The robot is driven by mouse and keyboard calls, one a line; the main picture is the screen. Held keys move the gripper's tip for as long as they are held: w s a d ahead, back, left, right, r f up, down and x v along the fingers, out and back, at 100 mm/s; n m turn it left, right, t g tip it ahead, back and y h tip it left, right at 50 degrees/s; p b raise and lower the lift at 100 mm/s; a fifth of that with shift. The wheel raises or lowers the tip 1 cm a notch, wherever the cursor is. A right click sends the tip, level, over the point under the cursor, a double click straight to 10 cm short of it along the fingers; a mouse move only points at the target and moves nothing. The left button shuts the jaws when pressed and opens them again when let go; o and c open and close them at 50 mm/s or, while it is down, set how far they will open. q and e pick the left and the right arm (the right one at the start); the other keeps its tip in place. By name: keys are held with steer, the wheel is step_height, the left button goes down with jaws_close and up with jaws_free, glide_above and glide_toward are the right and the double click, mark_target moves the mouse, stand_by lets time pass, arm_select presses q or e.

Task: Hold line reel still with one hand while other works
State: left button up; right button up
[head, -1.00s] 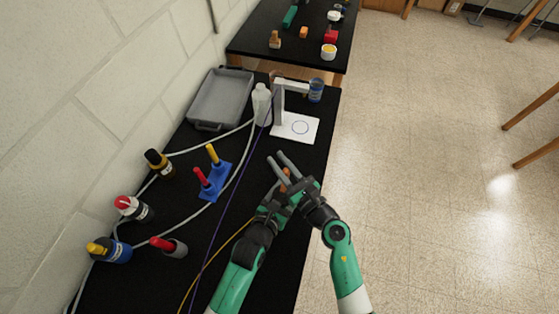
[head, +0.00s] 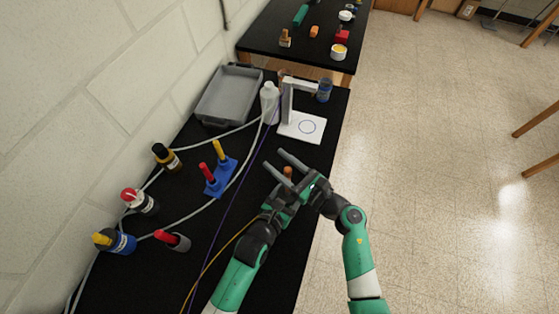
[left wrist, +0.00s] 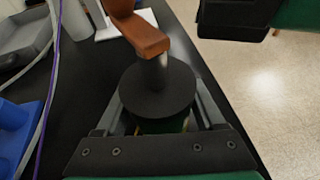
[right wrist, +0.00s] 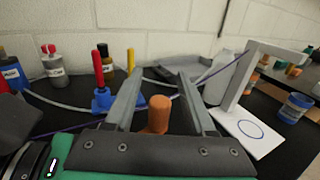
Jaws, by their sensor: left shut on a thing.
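The line reel has a dark round disc (left wrist: 150,90) and an orange crank handle (left wrist: 150,38), seen in the left wrist view. My left gripper (head: 280,198) is shut on the reel, with a finger on each side below the disc in the left wrist view. The orange handle also shows in the head view (head: 288,172) and in the right wrist view (right wrist: 158,114). My right gripper (right wrist: 160,80) is open. Its fingers lie to either side of the upright handle knob in the right wrist view; I see no clear contact. Most of the reel is hidden in the head view.
A yellow line (head: 212,262) and a purple line (head: 222,210) run along the black bench. A blue stand with red and yellow handles (head: 220,178), several bottles and a grey tray (head: 228,95) are to the left. A white stand (head: 302,127) is beyond the grippers.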

steer(key=v, duration=1.2)
stand_by(0.8)
